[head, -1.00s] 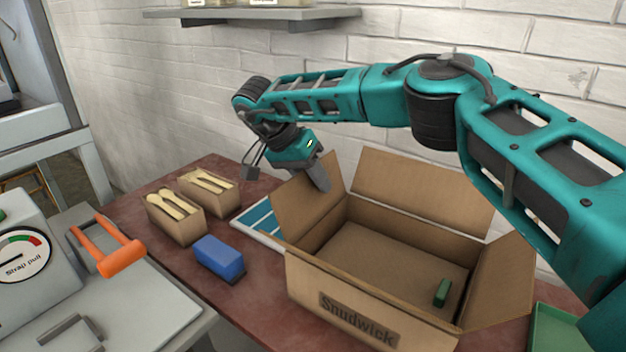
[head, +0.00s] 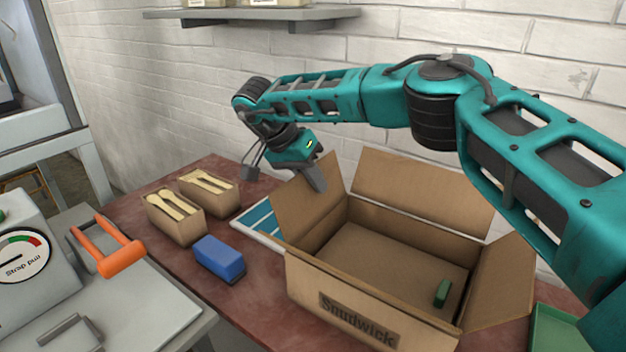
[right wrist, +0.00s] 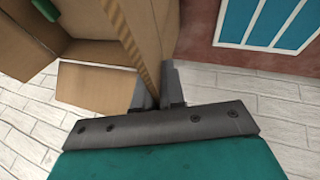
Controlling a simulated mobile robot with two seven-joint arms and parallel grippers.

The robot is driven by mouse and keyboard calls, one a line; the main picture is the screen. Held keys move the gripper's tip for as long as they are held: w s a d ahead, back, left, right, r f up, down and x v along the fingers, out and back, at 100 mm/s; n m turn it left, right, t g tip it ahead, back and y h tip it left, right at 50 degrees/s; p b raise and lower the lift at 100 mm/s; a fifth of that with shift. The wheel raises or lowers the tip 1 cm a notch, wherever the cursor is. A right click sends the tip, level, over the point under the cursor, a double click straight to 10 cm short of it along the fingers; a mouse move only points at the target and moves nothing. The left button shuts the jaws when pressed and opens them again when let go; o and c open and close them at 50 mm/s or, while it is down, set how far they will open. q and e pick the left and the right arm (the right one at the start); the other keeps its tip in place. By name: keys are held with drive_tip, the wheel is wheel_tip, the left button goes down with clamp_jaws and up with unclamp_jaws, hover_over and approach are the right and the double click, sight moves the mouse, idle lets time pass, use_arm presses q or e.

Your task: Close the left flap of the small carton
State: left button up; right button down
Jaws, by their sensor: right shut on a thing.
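The small carton (head: 343,318), printed "Snudwick", stands open on the red-brown table. Its left flap (head: 306,208) stands up, leaning outward. The far flap (head: 422,190) and right flap (head: 503,279) are also open. My right gripper (head: 318,180) is at the top edge of the left flap. In the right wrist view my right gripper (right wrist: 160,97) is shut on the left flap (right wrist: 128,35), with a finger on each side of its edge. A small green block (head: 442,292) lies inside the carton. My left gripper is not in view.
A blue-and-white panel (head: 258,222) lies left of the carton. A blue block (head: 218,259) and two small boxes of wooden cutlery (head: 174,217) (head: 209,191) are further left. A press with an orange handle (head: 122,258) stands at the left. A wall shelf (head: 250,17) is above.

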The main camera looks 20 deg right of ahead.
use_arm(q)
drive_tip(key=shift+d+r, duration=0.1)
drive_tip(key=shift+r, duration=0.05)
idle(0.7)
use_arm(e)
drive_tip(key=shift+r, duration=0.1)
drive_tip(key=shift+s+d+r+t+p, duration=0.1)
drive_tip(key=shift+s+d+t+p, duration=0.1)
drive_tip(key=shift+t+p, duration=0.15)
drive_tip(key=shift+s+d+m+t+y+p, duration=0.35)
drive_tip(key=shift+s+t+y, duration=0.3)
drive_tip(key=shift+t+y, duration=0.2)
use_arm(q)
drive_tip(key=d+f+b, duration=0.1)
drive_tip(key=b, duration=0.2)
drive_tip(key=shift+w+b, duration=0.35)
drive_tip(key=shift+b, duration=0.05)
use_arm(e)
drive_tip(key=s+t+y, duration=0.1)
drive_tip(key=s+d+m+t+y, duration=0.1)
drive_tip(key=t, duration=0.1)
drive_tip(key=shift+s+d, duration=0.15)
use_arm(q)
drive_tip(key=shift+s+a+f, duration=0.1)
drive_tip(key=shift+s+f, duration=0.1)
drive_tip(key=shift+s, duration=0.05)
use_arm(e)
drive_tip(key=c, duration=1.3)
unclamp_jaws()
